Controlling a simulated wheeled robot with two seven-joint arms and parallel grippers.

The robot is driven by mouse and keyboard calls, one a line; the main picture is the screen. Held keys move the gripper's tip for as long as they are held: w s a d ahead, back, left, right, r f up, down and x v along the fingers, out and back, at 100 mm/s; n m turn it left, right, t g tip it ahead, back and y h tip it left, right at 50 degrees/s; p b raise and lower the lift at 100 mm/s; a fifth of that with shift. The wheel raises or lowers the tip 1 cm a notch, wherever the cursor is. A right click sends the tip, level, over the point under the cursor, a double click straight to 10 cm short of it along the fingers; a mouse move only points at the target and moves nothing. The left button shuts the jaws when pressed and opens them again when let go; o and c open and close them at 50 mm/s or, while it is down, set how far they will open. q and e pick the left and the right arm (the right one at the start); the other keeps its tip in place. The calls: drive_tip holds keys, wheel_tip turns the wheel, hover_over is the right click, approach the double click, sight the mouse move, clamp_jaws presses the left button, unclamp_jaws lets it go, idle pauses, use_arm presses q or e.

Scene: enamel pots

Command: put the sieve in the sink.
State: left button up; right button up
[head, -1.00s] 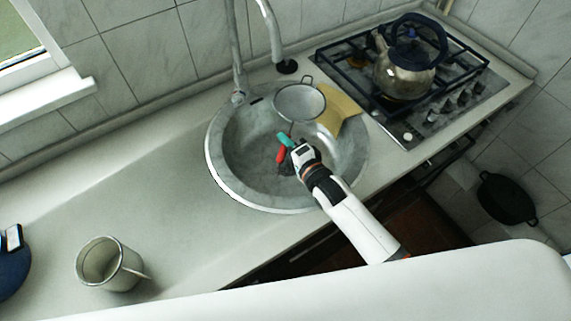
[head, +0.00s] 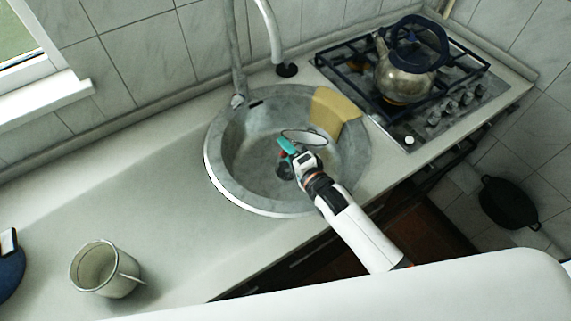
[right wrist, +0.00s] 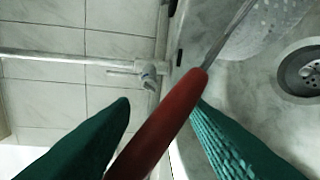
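The sieve (head: 305,137) is inside the round grey sink (head: 232,188), tilted so that its rim shows as a thin oval in the head view. Its mesh (right wrist: 262,35) shows at the upper right of the right wrist view, near the drain. My right gripper (head: 284,152) is down in the sink at the handle end. In the right wrist view its green fingers stand apart, with the red handle (right wrist: 165,120) running slantwise between them and gaps beside it. The gripper looks open around the handle. My left gripper is not in view.
A tan board-like piece (head: 335,108) lies at the sink's back right rim. The tap (head: 238,70) rises behind the sink. A kettle (head: 405,75) stands on the stove to the right. A metal mug (head: 100,270) stands at the left front. The counter between is clear.

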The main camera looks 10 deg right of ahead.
drive_tip(key=shift+b+v, duration=0.75)
drive_tip(key=shift+v, duration=4.9)
drive_tip(key=shift+w, duration=0.1)
